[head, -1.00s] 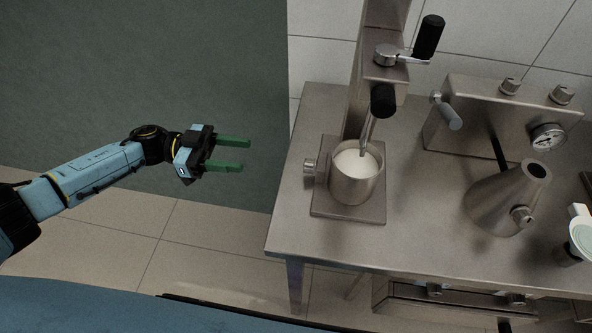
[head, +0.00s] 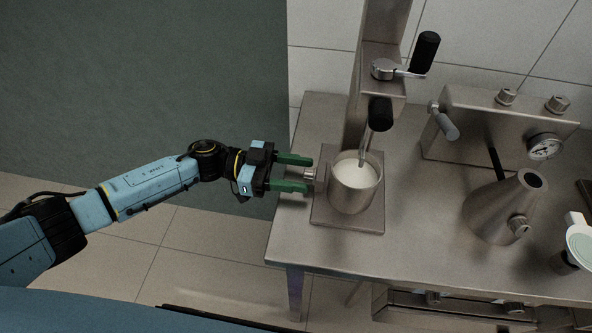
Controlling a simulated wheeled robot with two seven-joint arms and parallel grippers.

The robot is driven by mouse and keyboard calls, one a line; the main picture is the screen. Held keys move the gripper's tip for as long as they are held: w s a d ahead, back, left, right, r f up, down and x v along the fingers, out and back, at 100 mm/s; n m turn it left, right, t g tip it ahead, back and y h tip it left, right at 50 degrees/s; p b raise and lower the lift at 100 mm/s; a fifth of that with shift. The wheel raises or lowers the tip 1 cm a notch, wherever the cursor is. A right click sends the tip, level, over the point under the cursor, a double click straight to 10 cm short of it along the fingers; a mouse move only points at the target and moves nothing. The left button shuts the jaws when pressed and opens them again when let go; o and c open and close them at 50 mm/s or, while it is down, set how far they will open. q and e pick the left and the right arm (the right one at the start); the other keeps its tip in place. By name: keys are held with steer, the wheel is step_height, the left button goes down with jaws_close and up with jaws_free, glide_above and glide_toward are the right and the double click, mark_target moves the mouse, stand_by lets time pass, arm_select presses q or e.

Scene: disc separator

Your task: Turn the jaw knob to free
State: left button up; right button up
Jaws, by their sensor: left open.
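The jaw knob (head: 310,174) is a small metal knob on the left side of the steel cup (head: 352,196), which holds white liquid. The cup stands on the square base plate (head: 336,222) of the upright stand. My left gripper (head: 308,174) comes from the left with its two green fingers open. The fingertips reach the knob, one finger on its far side and one on its near side in this view. I cannot tell whether they touch it. My right gripper is not in view.
The steel table (head: 300,240) carries the stand with a black-handled crank (head: 425,53). To the right are a steel box with a gauge (head: 544,147) and a conical flask (head: 503,208). A pale green-white item (head: 580,245) is at the right edge.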

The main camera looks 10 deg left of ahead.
arm_select(q)
steer(key=shift+c, duration=0.4)
steer(key=c, duration=0.9)
steer(key=shift+m, duration=0.4)
steer(key=m, duration=0.4)
steer(key=shift+b, duration=0.4)
steer(key=shift+m, duration=0.9)
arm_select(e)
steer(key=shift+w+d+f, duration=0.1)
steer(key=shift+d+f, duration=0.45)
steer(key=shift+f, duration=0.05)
arm_select(q)
steer(key=shift+m, duration=0.3)
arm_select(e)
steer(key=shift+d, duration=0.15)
